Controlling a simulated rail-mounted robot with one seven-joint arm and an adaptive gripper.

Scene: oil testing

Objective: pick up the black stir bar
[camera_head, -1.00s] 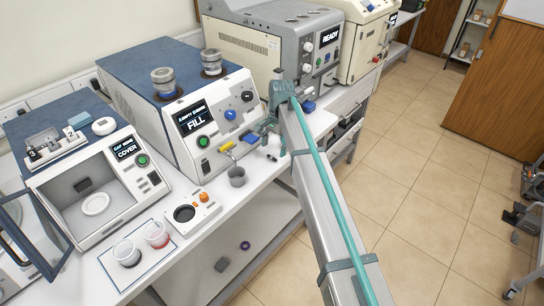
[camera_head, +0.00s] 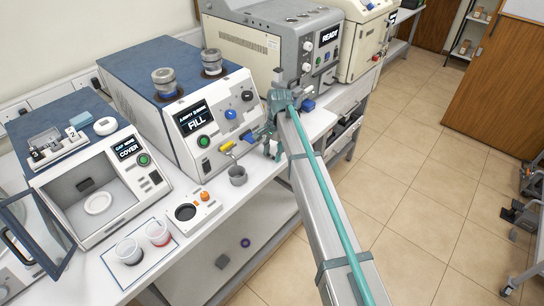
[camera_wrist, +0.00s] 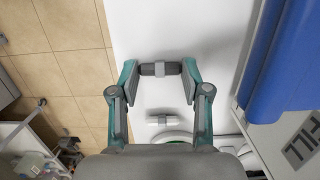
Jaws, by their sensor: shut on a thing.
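The black stir bar (camera_wrist: 147,69), dark with a pale grey band around its middle, lies crosswise between my fingertips in the wrist view. My gripper (camera_wrist: 160,70) is shut on its two ends, one finger pad at each end. In the head view my gripper (camera_head: 270,150) is low over the white bench's front edge, right of a grey cup (camera_head: 237,175). The bar cannot be made out there. I cannot tell whether it still touches the bench.
A smaller white bar (camera_wrist: 160,119) lies close to my gripper in the wrist view. A large blue part (camera_wrist: 275,60) stands close on the right. In the head view, the FILL machine (camera_head: 195,120) is behind my gripper; open floor (camera_head: 420,190) lies right.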

